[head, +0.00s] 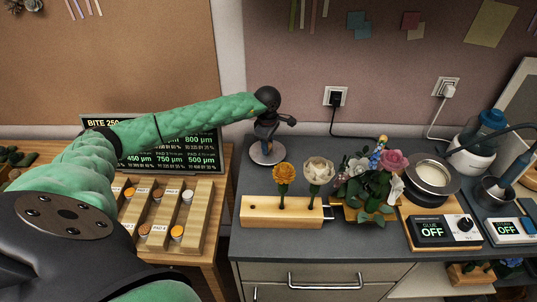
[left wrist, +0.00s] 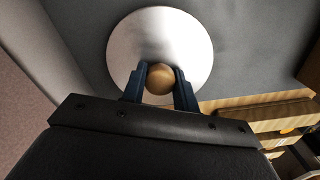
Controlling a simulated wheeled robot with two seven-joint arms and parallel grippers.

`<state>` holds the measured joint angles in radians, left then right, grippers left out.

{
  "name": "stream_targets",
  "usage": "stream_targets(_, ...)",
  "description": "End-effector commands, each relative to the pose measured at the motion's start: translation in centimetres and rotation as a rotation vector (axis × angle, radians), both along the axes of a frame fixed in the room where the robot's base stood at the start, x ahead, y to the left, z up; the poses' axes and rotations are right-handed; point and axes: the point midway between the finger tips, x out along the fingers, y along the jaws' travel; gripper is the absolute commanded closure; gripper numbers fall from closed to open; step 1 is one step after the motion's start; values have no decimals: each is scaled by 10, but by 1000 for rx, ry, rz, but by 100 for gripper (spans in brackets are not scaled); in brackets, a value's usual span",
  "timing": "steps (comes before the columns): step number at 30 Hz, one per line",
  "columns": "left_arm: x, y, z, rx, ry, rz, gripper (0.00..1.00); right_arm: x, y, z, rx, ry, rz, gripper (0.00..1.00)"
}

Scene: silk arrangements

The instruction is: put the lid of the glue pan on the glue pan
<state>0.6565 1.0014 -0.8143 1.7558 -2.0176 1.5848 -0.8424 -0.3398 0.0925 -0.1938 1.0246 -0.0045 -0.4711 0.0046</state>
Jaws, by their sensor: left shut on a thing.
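The lid (head: 267,154) is a pale metal disc at the back left of the grey counter. In the left wrist view the lid (left wrist: 125,45) fills the upper middle, with a round wooden knob (left wrist: 160,78). My left gripper (head: 265,143) points down over the lid; in the wrist view its blue fingers (left wrist: 159,92) are shut on the knob from both sides. I cannot tell whether the lid touches the counter. The glue pan (head: 457,184) stands to the right, open, with pale glue inside, behind a wooden-framed control box (head: 434,230) reading OFF. My right gripper is not in view.
Between the lid and the pan stand a wooden block (head: 262,213) with an orange and a cream flower, and a mixed bouquet (head: 375,180). A blue-topped bottle (head: 487,125) and a cable are right of the pan. A wooden rack (head: 200,215) lies left of the counter.

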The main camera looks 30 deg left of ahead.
Motion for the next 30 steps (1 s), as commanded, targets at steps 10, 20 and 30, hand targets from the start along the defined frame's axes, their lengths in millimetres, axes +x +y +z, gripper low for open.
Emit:
stream_targets(10,0,0,6,0,-1,0,100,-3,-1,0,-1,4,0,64)
stream_targets(20,0,0,23,-1,-1,0,100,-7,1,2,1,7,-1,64)
stream_targets(30,0,0,42,-1,-2,-1,100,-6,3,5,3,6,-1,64)
